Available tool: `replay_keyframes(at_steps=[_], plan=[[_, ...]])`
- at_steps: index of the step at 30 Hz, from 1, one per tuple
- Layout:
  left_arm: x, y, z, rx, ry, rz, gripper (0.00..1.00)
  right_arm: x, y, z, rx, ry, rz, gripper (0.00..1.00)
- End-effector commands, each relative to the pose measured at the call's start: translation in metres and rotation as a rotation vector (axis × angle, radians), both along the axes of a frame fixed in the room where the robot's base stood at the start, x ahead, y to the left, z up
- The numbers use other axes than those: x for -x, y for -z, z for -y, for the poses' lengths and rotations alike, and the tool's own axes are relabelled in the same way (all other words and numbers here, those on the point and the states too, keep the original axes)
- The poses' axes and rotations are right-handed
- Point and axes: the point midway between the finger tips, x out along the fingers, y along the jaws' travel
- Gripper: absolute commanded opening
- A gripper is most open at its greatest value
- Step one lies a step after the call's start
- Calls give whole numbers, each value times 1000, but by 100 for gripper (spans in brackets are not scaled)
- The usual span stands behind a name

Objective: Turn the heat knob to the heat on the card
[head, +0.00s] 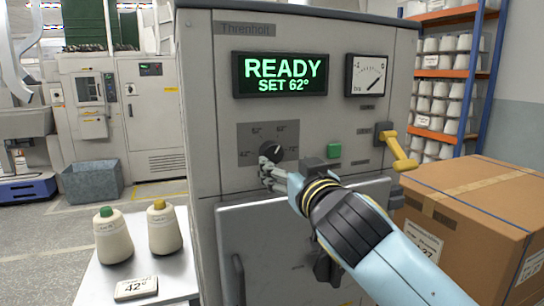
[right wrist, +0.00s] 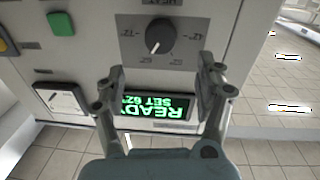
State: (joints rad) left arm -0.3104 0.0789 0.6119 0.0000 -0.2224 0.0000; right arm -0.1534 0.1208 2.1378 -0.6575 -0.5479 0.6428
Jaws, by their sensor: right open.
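The dark round heat knob (head: 272,152) sits on a grey dial plate on the front of the machine. In the right wrist view the knob (right wrist: 160,36) appears upside down, its white pointer line towards the mark that is upper right in the head view. The display (head: 280,75) reads READY, SET 62°. The card (head: 136,288) on the white table reads 42°. My right gripper (head: 268,170) is just in front of the knob's lower part. In the right wrist view it (right wrist: 160,78) is open and empty, with the knob beyond its fingertips. My left gripper is out of view.
A green button (head: 334,151) and a yellow lever (head: 398,150) are right of the knob. A gauge (head: 365,77) is above. A door with a handle lies below. Two thread cones (head: 113,240) stand on the table (head: 185,265). A cardboard box (head: 465,210) stands at right.

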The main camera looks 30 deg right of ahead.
Motion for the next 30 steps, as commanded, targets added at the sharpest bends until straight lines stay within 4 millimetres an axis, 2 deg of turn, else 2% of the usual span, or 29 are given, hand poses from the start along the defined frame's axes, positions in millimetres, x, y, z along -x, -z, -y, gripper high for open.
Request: replay_keyframes(at_steps=[5,9,13,18,25,30], plan=[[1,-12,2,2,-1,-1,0,-36,-5,11,3,0,0,71],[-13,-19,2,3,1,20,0,-60,-4,19,2,0,-1,71],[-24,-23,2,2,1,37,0,-76,-2,24,0,-1,-1,71],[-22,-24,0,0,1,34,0,-85,-1,27,1,-1,-1,71],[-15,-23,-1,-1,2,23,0,-85,-1,27,1,-1,-1,71],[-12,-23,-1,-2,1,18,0,-85,-1,27,1,-1,-1,50]])
